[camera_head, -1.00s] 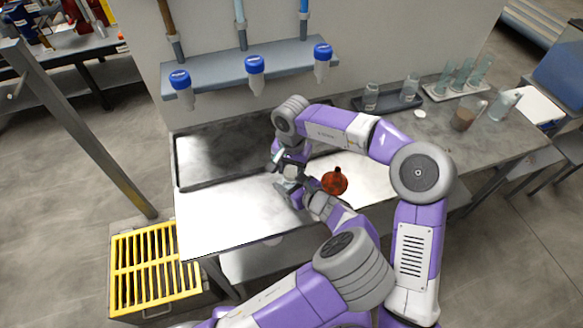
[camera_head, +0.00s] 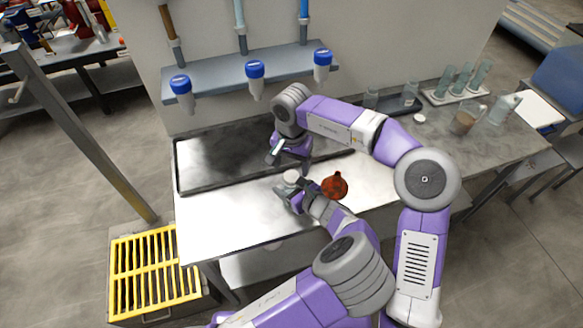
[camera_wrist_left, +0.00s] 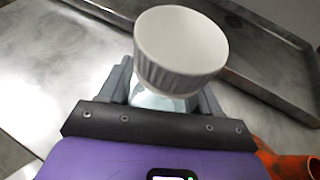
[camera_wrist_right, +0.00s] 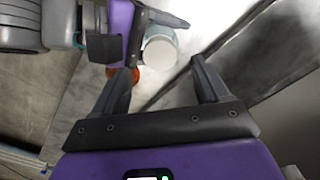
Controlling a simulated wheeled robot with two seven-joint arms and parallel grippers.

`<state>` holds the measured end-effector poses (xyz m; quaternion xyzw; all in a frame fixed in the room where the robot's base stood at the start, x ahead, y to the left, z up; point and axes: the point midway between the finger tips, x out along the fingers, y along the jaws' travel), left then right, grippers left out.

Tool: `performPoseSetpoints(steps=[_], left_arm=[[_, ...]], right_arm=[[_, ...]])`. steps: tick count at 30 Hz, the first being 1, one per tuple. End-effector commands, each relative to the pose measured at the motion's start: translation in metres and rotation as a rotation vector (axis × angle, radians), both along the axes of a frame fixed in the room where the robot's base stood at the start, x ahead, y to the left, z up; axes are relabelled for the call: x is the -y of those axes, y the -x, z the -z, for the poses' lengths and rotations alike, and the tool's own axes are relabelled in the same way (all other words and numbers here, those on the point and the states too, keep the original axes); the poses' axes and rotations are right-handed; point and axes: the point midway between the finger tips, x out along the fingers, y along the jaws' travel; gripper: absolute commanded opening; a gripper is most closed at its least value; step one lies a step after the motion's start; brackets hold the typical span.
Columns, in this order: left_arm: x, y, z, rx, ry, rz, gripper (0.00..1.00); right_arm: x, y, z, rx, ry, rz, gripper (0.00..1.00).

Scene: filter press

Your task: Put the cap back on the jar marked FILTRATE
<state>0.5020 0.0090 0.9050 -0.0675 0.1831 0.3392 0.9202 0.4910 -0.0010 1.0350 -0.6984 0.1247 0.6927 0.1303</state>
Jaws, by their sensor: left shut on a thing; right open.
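My left gripper (camera_head: 284,192) is shut on a small clear jar (camera_wrist_left: 160,101) and holds it upright at the metal worktop. A white ribbed cap (camera_wrist_left: 180,50) sits on top of the jar's mouth; it also shows in the head view (camera_head: 291,176) and in the right wrist view (camera_wrist_right: 160,52). I cannot tell how tightly it is seated. No marking on the jar is readable. My right gripper (camera_head: 287,156) is open and empty, just above and behind the cap, apart from it.
A shallow dark tray (camera_head: 215,155) lies behind. The worktop's left front is clear.

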Motion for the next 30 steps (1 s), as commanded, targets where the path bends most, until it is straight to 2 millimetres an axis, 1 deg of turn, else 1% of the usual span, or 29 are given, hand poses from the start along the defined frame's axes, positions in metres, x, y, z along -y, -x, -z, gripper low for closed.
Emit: performPoseSetpoints(steps=[6, 7, 9, 11, 16, 21, 30], left_arm=[[0.000, 0.000, 0.000, 0.001, -0.001, 0.000, 0.00], [0.000, 0.000, 0.000, 0.001, -0.001, 0.000, 0.00], [0.000, 0.000, 0.000, 0.001, -0.001, 0.000, 0.00], [0.000, 0.000, 0.000, 0.001, -0.001, 0.000, 0.00], [0.000, 0.000, 0.000, 0.001, -0.001, 0.000, 0.00], [0.000, 0.000, 0.000, 0.001, -0.001, 0.000, 0.00], [0.000, 0.000, 0.000, 0.001, -0.001, 0.000, 0.00]], right_arm=[[0.000, 0.000, 0.000, 0.000, 0.000, 0.000, 0.75], [0.000, 0.000, 0.000, 0.000, 0.000, -0.001, 0.71], [-0.001, 0.000, -0.002, -0.001, 0.000, -0.012, 0.71], [-0.002, 0.001, -0.005, -0.002, -0.002, -0.040, 0.71], [-0.003, 0.001, -0.021, -0.003, -0.001, -0.179, 0.71], [0.000, 0.000, -0.033, 0.000, 0.001, -0.270, 0.71], [0.000, 0.000, -0.035, 0.000, 0.002, -0.285, 0.71]])
